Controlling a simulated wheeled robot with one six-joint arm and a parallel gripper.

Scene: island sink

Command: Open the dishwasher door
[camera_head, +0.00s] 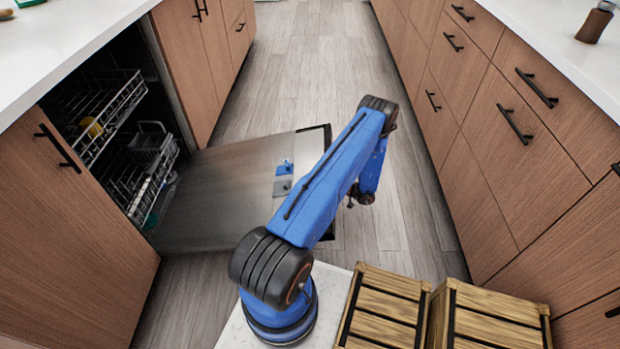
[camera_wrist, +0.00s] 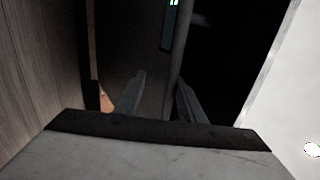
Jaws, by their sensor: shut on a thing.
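The dishwasher door (camera_head: 225,190) is swung down low over the floor on the left, its inner metal face up and looking close to level. Its dark outer edge (camera_head: 328,132) faces the aisle. My gripper is at the end of the blue arm by that edge, mostly hidden by the arm in the head view. In the dark wrist view, the fingers of my gripper (camera_wrist: 158,92) stand on either side of a dark bar, which looks like the door handle (camera_wrist: 174,60). My gripper is shut on it; the exact contact is hard to see.
Inside the open dishwasher are wire racks (camera_head: 108,112) with a yellow item (camera_head: 92,128). Wooden cabinets with black handles (camera_head: 515,122) line the right. Wooden crates (camera_head: 385,310) sit beside my arm base. The aisle floor (camera_head: 310,60) beyond the door is clear.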

